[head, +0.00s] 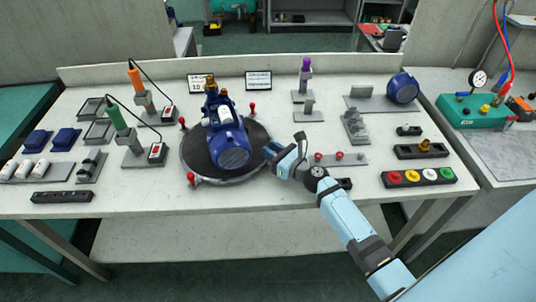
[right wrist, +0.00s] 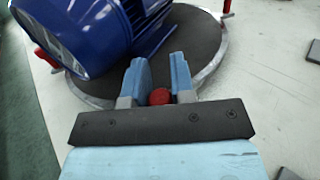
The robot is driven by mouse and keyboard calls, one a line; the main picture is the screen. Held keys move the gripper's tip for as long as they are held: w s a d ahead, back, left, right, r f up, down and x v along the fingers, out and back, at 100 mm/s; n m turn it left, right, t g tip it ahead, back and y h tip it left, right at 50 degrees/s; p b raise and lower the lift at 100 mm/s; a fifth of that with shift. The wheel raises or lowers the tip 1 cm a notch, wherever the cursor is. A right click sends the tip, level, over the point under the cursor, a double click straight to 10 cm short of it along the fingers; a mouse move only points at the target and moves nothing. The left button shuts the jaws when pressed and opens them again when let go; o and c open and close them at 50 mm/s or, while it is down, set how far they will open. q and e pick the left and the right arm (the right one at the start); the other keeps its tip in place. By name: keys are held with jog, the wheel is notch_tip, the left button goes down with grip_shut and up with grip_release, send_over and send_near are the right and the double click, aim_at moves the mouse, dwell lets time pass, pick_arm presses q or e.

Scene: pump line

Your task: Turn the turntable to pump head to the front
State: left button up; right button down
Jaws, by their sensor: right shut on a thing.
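The round turntable (head: 196,158) has a dark top and a metal rim with red knobs standing on it. The blue pump (head: 232,152) sits on it, its ribbed motor end toward the front and its brass-fitted head (head: 210,86) toward the back. My right gripper (head: 270,151) is at the turntable's right edge. In the right wrist view its fingers (right wrist: 160,88) are shut around a red knob (right wrist: 160,97) at the rim. The blue motor (right wrist: 95,35) is just beyond the fingers there. My left gripper is in neither view.
A small rack with red-topped pieces (head: 340,159) lies right of my right gripper. A tray of coloured buttons (head: 420,177) is further right. Green (head: 116,120) and orange (head: 136,78) tools stand left of the turntable. The table's front strip is clear.

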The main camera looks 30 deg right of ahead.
jog(key=c, duration=1)
grip_release()
jog(key=shift+s, duration=0.15)
jog(key=b+v, duration=0.1)
jog(key=v, duration=1.2)
jog(key=shift+s+d, duration=0.15)
jog(key=shift+s, duration=0.15)
